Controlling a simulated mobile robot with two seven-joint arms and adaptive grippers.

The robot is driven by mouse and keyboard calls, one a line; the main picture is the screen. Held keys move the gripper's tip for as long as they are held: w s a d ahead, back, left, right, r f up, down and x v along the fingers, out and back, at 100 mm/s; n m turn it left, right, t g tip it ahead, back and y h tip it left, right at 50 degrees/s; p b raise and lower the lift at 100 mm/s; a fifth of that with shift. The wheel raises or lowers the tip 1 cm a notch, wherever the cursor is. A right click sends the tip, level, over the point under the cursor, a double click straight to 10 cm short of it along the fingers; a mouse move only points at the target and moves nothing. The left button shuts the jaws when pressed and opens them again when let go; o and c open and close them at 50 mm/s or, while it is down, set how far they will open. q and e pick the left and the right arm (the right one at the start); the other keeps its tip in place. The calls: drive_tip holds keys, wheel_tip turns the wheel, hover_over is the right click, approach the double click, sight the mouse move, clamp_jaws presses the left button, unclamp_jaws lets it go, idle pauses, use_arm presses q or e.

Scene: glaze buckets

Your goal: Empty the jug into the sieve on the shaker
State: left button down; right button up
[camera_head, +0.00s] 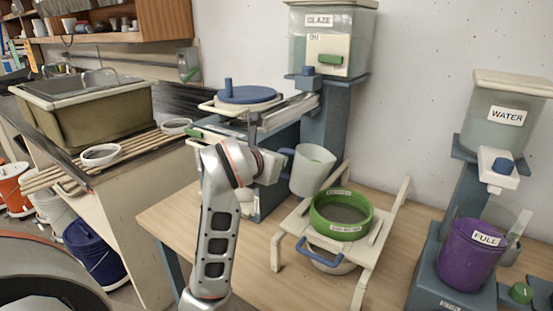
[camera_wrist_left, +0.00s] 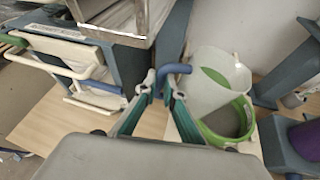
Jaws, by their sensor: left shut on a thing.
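The pale jug (camera_head: 314,172) is held up behind and slightly left of the sieve, tilted a little. Its blue handle (camera_wrist_left: 178,69) is between the fingertips of my left gripper (camera_head: 274,165), which is shut on it. The wrist view shows the jug (camera_wrist_left: 204,82) beside the green-rimmed sieve (camera_wrist_left: 207,131), overlapping it in the picture. The green sieve (camera_head: 341,230) sits on the white shaker frame (camera_head: 376,246), its mesh dark grey. A pale bowl with a blue handle (camera_head: 318,254) is under it. The jug's contents are not clear. My right gripper is out of view.
A GLAZE dispenser (camera_head: 327,60) stands behind on a blue post. A WATER dispenser (camera_head: 501,114) and a purple bucket marked FULL (camera_head: 468,262) stand at right. A blue-topped wheel (camera_head: 247,95) is at back left. The table's front (camera_head: 245,280) is bare.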

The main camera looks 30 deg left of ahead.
use_arm(q)
wheel_tip(320, 180, up, 3)
drive_tip(key=m+y+p, duration=0.1)
drive_tip(key=p, duration=0.1)
drive_tip(key=m+p, duration=0.1)
drive_tip(key=p, duration=0.2)
drive_tip(key=shift+d+f+g+y, duration=0.15)
drive_tip(key=shift+g+y, duration=0.25)
drive_tip(key=shift+f, duration=0.15)
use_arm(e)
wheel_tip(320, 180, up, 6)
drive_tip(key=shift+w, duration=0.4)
